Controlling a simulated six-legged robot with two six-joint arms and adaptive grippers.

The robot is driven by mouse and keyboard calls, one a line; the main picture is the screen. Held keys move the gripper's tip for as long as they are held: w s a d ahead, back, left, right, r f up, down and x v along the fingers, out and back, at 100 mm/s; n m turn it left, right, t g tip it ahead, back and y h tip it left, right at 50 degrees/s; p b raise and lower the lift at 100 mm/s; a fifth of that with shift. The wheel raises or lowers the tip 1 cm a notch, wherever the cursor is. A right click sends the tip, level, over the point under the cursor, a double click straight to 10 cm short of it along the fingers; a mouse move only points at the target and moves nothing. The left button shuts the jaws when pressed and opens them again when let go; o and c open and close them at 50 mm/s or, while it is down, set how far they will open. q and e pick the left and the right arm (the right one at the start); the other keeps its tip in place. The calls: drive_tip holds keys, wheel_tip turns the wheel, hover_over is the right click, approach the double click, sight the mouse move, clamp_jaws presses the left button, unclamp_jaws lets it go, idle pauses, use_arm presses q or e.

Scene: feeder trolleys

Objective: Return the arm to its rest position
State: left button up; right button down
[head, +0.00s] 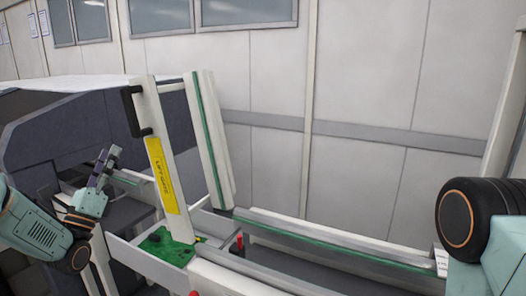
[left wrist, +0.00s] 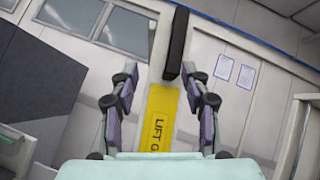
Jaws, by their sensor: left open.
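My left gripper (head: 105,162) is at the left of the head view, beside the feeder trolley's upright post (head: 150,105). In the left wrist view the same gripper (left wrist: 162,85) has its two fingers spread wide, with nothing between them. Beyond the fingers in that view are a black handle (left wrist: 176,45) and a yellow label (left wrist: 160,118) reading "LIFT G…". In the head view the black handle (head: 131,112) is on the post, and the yellow label (head: 162,175) is below it. My right arm shows only in part at the right edge, and its gripper is out of view.
A green board (head: 168,247) lies in a tray at the post's foot. A long rail with a green strip (head: 330,240) runs to the right. A dark grey machine (head: 60,130) stands behind my left gripper. A pale panelled wall (head: 370,70) closes the back.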

use_arm(q)
wheel_tip(320, 180, down, 15)
drive_tip(key=w+d+n+g+y, duration=0.15)
drive_tip(key=n+g+y, duration=0.4)
drive_tip(key=n, duration=1.15)
drive_tip(key=s+d+f+n+g+b, duration=0.1)
drive_tip(key=s+d+f+n+g, duration=0.15)
drive_tip(key=f, duration=0.25)
drive_tip(key=s+d+f+n+g+h+b, duration=0.1)
drive_tip(key=s+d+f+n+g, duration=0.15)
drive_tip(key=f, duration=0.35)
drive_tip(key=s+d+f+n+g+b, duration=0.1)
drive_tip(key=s+d+f+n+g, duration=0.15)
drive_tip(key=f, duration=0.25)
drive_tip(key=s+d+f+n+g+b, duration=0.1)
drive_tip(key=s+d+f+n+g, duration=0.2)
drive_tip(key=s+f, duration=0.45)
drive_tip(key=s+d+f+n+g+b, duration=0.1)
drive_tip(key=s+d+f+n+g, duration=0.25)
drive_tip(key=s+f, duration=0.4)
drive_tip(key=s+d+f+g+b, duration=0.1)
drive_tip(key=s+f+g+b, duration=0.1)
drive_tip(key=s, duration=1)
drive_tip(key=s+d+f+n+g+b, duration=0.1)
drive_tip(key=s+f+g+b, duration=0.2)
drive_tip(key=s, duration=0.9)
drive_tip(key=shift+d+f+g, duration=0.35)
drive_tip(key=shift+f+g, duration=0.2)
drive_tip(key=shift+g, duration=0.2)
